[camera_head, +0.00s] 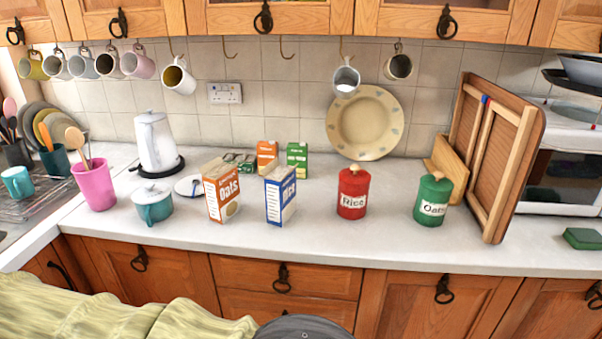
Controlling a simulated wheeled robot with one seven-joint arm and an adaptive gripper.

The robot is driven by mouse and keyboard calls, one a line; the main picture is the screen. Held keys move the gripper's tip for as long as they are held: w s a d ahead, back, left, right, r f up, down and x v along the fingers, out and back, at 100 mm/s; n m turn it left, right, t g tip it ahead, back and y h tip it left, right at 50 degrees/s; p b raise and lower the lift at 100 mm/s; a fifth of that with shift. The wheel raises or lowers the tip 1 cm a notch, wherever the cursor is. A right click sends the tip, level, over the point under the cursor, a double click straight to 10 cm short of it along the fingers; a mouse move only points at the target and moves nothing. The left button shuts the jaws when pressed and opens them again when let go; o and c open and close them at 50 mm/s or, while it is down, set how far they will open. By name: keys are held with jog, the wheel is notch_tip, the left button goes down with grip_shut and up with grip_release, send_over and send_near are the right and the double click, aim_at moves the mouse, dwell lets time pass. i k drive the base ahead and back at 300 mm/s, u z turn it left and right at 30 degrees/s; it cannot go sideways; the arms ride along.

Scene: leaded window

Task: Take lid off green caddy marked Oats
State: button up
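The green caddy (431,203) carries a white label reading Oats and stands upright on the counter at the right. Its green lid (436,183) with a tan knob (437,175) sits on top. A wooden board leans close behind it. A similar red caddy (352,196) marked Rice, with its lid on, stands to its left with a gap between them. My gripper is not in view.
A framed folding wooden panel (490,160) stands just right of the green caddy. Oats (222,192) and Rice (280,196) cartons stand left of the red caddy. A plate (366,122) leans on the wall behind. The counter (390,245) in front of the caddies is clear.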

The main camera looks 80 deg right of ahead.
aim_at(436, 182)
jog(key=k, duration=0.4)
jog(key=z, duration=3.1)
